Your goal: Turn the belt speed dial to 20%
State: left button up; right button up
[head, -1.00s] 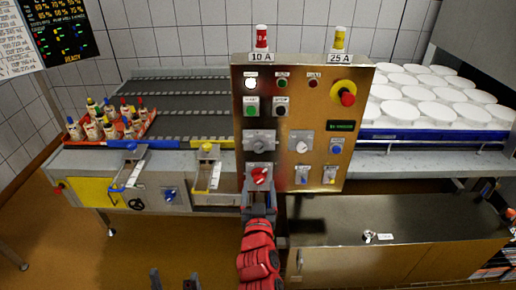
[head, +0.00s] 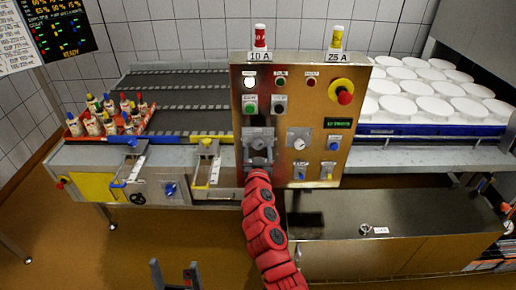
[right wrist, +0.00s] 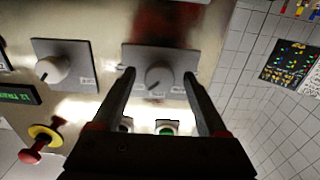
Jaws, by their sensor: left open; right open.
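The upright control panel (head: 327,168) carries two dials. One grey dial (head: 259,134) on a square plate sits at its left, mostly covered by my right gripper (head: 258,152). In the right wrist view this dial (right wrist: 158,78) lies between the fingertips of my right gripper (right wrist: 159,73), which is open; I cannot tell whether they touch it. A second dial (head: 299,144) on a pale plate sits to its right and also shows in the right wrist view (right wrist: 55,68). The dial labels are too small to read. My left gripper (head: 174,265) is open and empty at the bottom.
A red emergency button (head: 345,97) sticks out at the panel's upper right, above a green display (head: 339,123). Lower switches (head: 327,170) sit below. A conveyor with a red crate of bottles (head: 75,131) is left; white moulds (head: 400,107) stand right.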

jog(key=shift+w, duration=0.4)
grip_shut()
